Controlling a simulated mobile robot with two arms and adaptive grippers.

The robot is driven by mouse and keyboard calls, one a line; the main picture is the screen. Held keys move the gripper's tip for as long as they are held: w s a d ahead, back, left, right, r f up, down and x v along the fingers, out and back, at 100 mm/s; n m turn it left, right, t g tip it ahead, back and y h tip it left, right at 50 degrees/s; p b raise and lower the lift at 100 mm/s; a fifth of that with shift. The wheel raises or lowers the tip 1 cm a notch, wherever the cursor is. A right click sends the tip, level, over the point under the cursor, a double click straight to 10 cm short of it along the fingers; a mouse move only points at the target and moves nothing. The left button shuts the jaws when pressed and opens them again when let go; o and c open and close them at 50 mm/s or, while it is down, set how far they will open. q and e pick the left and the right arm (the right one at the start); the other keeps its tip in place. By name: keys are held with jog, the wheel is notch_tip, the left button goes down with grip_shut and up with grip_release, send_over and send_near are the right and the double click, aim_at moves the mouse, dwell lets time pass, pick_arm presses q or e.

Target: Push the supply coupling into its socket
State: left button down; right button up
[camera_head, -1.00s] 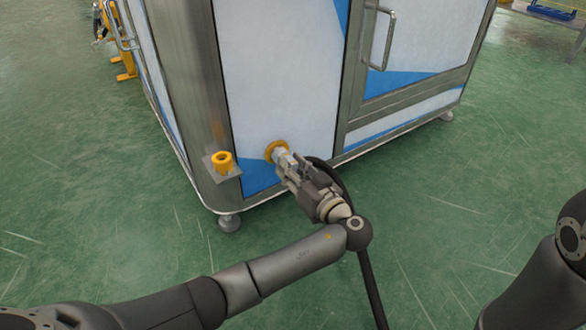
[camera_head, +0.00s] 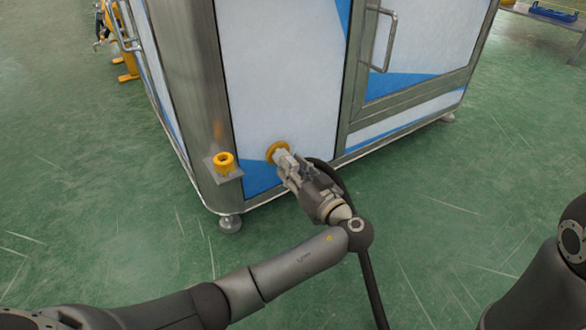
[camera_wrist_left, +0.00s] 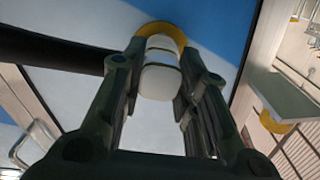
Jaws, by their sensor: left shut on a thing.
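The supply coupling (camera_wrist_left: 158,78) is a pale, rounded cylinder between my left gripper's fingers in the left wrist view. My left gripper (camera_head: 284,162) is shut on it, low in front of the machine's white and blue panel. The socket (camera_head: 275,150) is a yellow ring on that panel; it also shows in the left wrist view (camera_wrist_left: 178,34). The coupling's front end is at the ring and lined up with it. I cannot tell how deep it sits, as its tip is hidden. My right gripper is out of view.
A yellow ring-shaped holder (camera_head: 224,161) sits on a small bracket at the machine's corner, left of the socket. A black hose (camera_head: 370,285) curves behind my left gripper and runs down. The green floor (camera_head: 470,230) is clear at the right.

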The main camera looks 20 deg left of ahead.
pick_arm(q)
jog(key=shift+a, duration=0.1)
dwell(0.3)
jog(key=c, duration=1)
grip_release()
jog(key=shift+w, duration=0.1)
jog(key=shift+c, duration=0.2)
notch_tip(320, 180, up, 10)
jog(key=shift+r, duration=0.1)
